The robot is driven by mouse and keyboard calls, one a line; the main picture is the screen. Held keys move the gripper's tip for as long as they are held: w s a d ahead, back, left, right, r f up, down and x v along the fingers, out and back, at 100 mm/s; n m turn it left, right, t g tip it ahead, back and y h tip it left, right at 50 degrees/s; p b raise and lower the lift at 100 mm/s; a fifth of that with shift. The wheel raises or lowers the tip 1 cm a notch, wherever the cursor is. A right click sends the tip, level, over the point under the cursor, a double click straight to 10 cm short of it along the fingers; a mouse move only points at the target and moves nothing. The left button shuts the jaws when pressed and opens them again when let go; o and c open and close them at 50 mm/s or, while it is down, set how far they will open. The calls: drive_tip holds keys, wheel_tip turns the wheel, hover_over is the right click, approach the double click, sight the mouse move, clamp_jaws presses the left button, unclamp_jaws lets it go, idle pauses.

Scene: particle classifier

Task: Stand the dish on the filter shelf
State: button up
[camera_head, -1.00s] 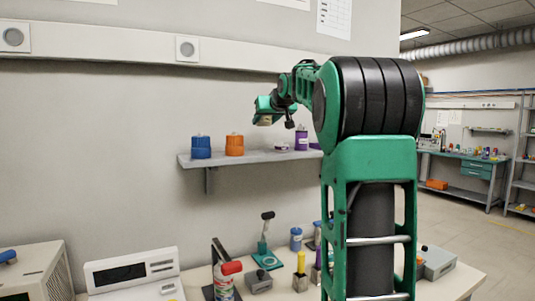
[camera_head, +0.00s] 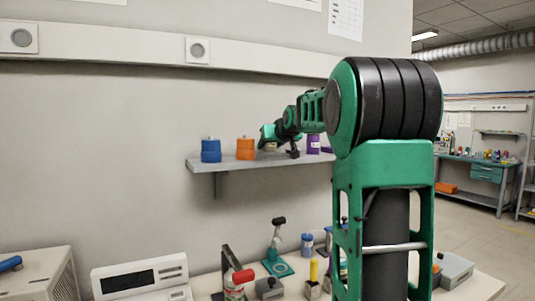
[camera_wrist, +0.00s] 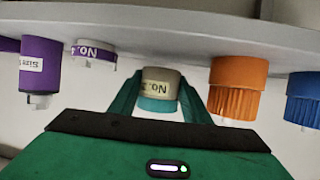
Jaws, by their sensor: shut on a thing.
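My gripper (camera_wrist: 158,92) is shut on the dish (camera_wrist: 161,80), a short beige round piece with a teal band and a "No." label. The wrist view is upside down. The filter shelf (camera_head: 225,164) is a grey wall shelf; its pale board (camera_wrist: 150,32) also shows in the wrist view. In the head view my gripper (camera_head: 271,138) is low over the shelf, right of the orange container. The dish is between the orange container and a small white dish with a purple band (camera_wrist: 95,50). I cannot tell whether the held dish touches the board.
On the shelf stand a blue container (camera_head: 211,151), an orange container (camera_head: 246,149) and a purple container (camera_head: 313,145), partly hidden by my arm. Below, a bench holds a white instrument (camera_head: 140,279), a red-capped bottle (camera_head: 236,284) and several small tools.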

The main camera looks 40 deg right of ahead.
wheel_tip(320, 180, down, 2)
drive_tip(key=o, duration=1.4)
drive_tip(key=shift+f, duration=0.1)
drive_tip(key=shift+s+a+r, duration=0.1)
drive_tip(key=shift+s+r, duration=0.15)
drive_tip(key=shift+s, duration=0.05)
drive_tip(key=v, duration=1.1)
drive_tip(key=shift+s, duration=0.2)
